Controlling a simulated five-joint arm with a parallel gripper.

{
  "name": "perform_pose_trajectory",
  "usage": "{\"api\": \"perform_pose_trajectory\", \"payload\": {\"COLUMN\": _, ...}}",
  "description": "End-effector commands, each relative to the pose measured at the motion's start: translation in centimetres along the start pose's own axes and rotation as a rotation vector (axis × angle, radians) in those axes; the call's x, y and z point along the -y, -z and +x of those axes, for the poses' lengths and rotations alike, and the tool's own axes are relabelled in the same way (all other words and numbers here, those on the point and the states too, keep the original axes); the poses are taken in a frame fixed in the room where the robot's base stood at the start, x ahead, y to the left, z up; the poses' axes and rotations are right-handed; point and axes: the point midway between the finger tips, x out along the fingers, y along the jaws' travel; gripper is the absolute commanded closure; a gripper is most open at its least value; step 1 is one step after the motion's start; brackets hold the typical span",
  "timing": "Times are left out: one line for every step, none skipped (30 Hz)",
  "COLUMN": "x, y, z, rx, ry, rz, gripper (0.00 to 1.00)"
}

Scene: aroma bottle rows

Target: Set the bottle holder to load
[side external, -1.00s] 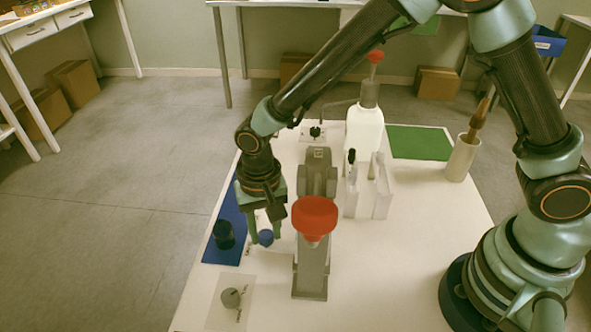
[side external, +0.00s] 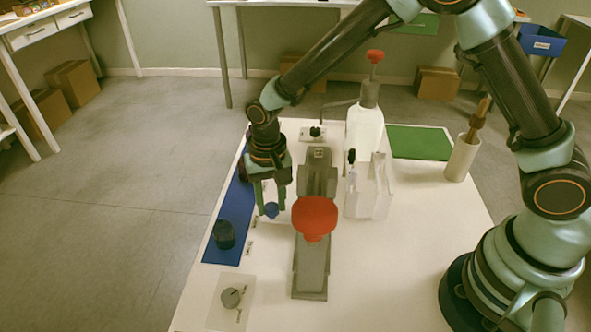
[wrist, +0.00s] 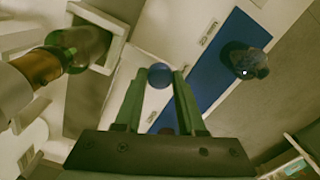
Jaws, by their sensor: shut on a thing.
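My gripper (side external: 271,203) points down beside the left of a grey device (side external: 311,265) with a large red knob (side external: 315,218). Its green fingers are shut on a small blue ball knob (side external: 271,211), low over the white table. In the wrist view, the blue ball knob (wrist: 160,75) sits between the fingertips of my gripper (wrist: 159,80). What the ball is attached to is hidden. Small printed labels (side external: 250,248) lie on the table near it; their words are too small to read. I cannot tell for certain which part is the bottle holder.
A dark round object (side external: 224,234) stands on a blue mat (side external: 221,255) to the left. A grey dial (side external: 231,298) is nearer. A clear bottle (side external: 363,130), a white rack (side external: 380,198) and a cup (side external: 461,160) stand right. A green mat (side external: 420,142) lies behind.

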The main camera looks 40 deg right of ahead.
Motion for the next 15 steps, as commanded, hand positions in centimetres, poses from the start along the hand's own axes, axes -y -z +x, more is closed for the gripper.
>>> {"api": "perform_pose_trajectory", "payload": {"x": -0.5, "y": 1.1, "z": -0.1, "rx": 0.000, "ry": 0.000, "rz": 0.007, "gripper": 1.00}}
{"api": "perform_pose_trajectory", "payload": {"x": -0.7, "y": 1.6, "z": -0.1, "rx": 0.000, "ry": 0.000, "rz": 0.006, "gripper": 1.00}}
{"api": "perform_pose_trajectory", "payload": {"x": -1.0, "y": 2.3, "z": -0.1, "rx": 0.000, "ry": 0.000, "rz": 0.007, "gripper": 1.00}}
{"api": "perform_pose_trajectory", "payload": {"x": -1.2, "y": 2.8, "z": 0.0, "rx": 0.000, "ry": 0.000, "rz": 0.006, "gripper": 1.00}}
{"api": "perform_pose_trajectory", "payload": {"x": -1.4, "y": 3.3, "z": -0.1, "rx": -0.001, "ry": 0.001, "rz": 0.006, "gripper": 1.00}}
{"api": "perform_pose_trajectory", "payload": {"x": -1.7, "y": 4.0, "z": -0.1, "rx": -0.001, "ry": 0.000, "rz": 0.006, "gripper": 1.00}}
{"api": "perform_pose_trajectory", "payload": {"x": -1.9, "y": 4.5, "z": -0.1, "rx": -0.001, "ry": 0.001, "rz": 0.005, "gripper": 1.00}}
{"api": "perform_pose_trajectory", "payload": {"x": -2.1, "y": 4.9, "z": 0.0, "rx": 0.000, "ry": 0.000, "rz": 0.006, "gripper": 1.00}}
{"api": "perform_pose_trajectory", "payload": {"x": -2.3, "y": 5.5, "z": 0.0, "rx": -0.001, "ry": 0.000, "rz": 0.006, "gripper": 1.00}}
{"api": "perform_pose_trajectory", "payload": {"x": -2.5, "y": 6.0, "z": -0.1, "rx": -0.001, "ry": 0.001, "rz": 0.005, "gripper": 1.00}}
{"api": "perform_pose_trajectory", "payload": {"x": -2.7, "y": 6.4, "z": -0.1, "rx": -0.001, "ry": 0.001, "rz": 0.005, "gripper": 1.00}}
{"api": "perform_pose_trajectory", "payload": {"x": -2.9, "y": 6.9, "z": 0.0, "rx": 0.000, "ry": 0.000, "rz": 0.005, "gripper": 1.00}}
{"api": "perform_pose_trajectory", "payload": {"x": -3.0, "y": 7.2, "z": 0.0, "rx": 0.000, "ry": 0.000, "rz": 0.004, "gripper": 1.00}}
{"api": "perform_pose_trajectory", "payload": {"x": -3.2, "y": 7.6, "z": -0.1, "rx": 0.000, "ry": 0.000, "rz": 0.004, "gripper": 1.00}}
{"api": "perform_pose_trajectory", "payload": {"x": -3.3, "y": 8.0, "z": -0.1, "rx": -0.001, "ry": 0.001, "rz": 0.004, "gripper": 1.00}}
